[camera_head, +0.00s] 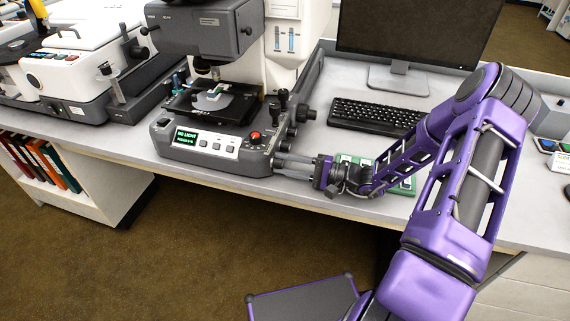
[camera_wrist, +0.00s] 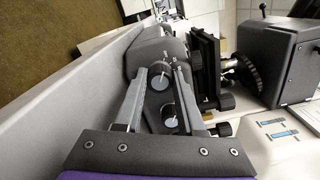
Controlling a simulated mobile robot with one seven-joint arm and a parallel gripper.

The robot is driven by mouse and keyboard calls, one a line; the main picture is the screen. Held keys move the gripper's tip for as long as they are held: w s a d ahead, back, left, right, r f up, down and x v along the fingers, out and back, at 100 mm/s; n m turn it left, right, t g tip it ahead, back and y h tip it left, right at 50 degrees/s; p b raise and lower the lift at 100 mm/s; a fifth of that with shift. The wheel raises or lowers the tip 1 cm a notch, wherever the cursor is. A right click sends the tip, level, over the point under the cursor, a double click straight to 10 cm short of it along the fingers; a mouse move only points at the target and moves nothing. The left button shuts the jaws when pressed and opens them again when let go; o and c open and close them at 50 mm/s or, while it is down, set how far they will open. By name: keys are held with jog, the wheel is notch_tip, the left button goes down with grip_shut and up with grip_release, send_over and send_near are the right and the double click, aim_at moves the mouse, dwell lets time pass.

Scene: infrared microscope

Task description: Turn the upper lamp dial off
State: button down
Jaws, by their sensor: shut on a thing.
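The microscope (camera_head: 215,100) stands on the bench with its grey base toward me. Its front display (camera_head: 193,138) has green text that seems to read "NO LIGHT". My gripper (camera_head: 277,163) reaches in from the right, its fingers at the right side of the base, low near the front corner. In the wrist view my gripper (camera_wrist: 167,68) has its fingertips on either side of a small light-faced dial (camera_wrist: 160,82), shut on it. A second similar dial (camera_wrist: 169,120) shows between the fingers, nearer the camera. The dials' pointer settings are too small to read.
Larger black knobs (camera_head: 302,114) stick out from the microscope's right side close to my gripper. A keyboard (camera_head: 375,115) and monitor (camera_head: 418,30) stand behind. The bench's front edge runs just below my gripper.

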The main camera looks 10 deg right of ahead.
jog(key=c, duration=0.5)
grip_release()
jog(key=p+v, duration=0.1)
jog(key=v, duration=1.6)
jog(key=shift+s+d, duration=0.1)
jog(key=shift+d, duration=0.1)
